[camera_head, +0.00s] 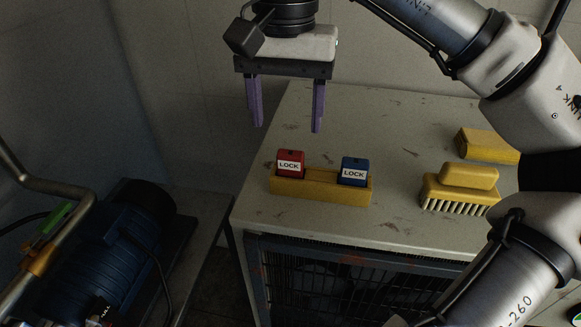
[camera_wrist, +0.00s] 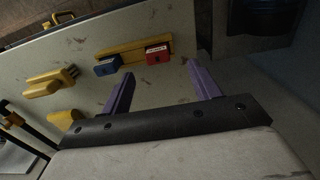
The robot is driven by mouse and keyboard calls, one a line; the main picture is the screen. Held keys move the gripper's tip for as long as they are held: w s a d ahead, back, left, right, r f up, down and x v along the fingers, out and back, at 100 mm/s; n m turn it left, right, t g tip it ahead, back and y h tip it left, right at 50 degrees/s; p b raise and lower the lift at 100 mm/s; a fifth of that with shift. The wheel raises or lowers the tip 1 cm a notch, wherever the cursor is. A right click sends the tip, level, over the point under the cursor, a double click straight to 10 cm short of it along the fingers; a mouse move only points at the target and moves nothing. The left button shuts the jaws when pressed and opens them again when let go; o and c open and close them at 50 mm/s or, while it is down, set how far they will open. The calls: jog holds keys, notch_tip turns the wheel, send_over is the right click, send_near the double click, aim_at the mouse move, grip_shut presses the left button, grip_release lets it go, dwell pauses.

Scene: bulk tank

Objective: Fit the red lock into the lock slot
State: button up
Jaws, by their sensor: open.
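The red lock (camera_head: 290,163) stands upright in the left end of a yellow holder (camera_head: 321,187) on the worktop. A blue lock (camera_head: 353,171) stands in the right end of the same holder. Both have white LOCK labels. My gripper (camera_head: 288,128) is open and empty, above and behind the holder, apart from both locks. In the wrist view the red lock (camera_wrist: 158,54) and the blue lock (camera_wrist: 107,65) lie beyond my purple fingers (camera_wrist: 160,88). I cannot identify the lock slot for certain in these views.
A yellow brush (camera_head: 460,188) and a yellow block (camera_head: 488,146) lie on the right of the worktop (camera_head: 400,226). A dark blue motor (camera_head: 125,240) stands lower left, with a metal pipe (camera_head: 60,235) beside it. A green-and-orange handle (camera_head: 45,240) is on the pipe. A wall stands behind the worktop.

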aim_at(290, 153)
notch_tip(290, 153, down, 3)
jog(key=shift+r, duration=0.2)
jog(key=f, duration=0.1)
jog(key=f+p, duration=0.1)
jog(key=f, duration=0.2)
jog(key=shift+w+d, duration=0.1)
jog(key=shift+d, duration=0.2)
jog(key=shift+f, duration=0.6)
jog(key=c, duration=1.1)
jog(key=shift+r, duration=0.1)
jog(key=shift+r+p, duration=2.7)
jog(key=shift+r, duration=7.25)
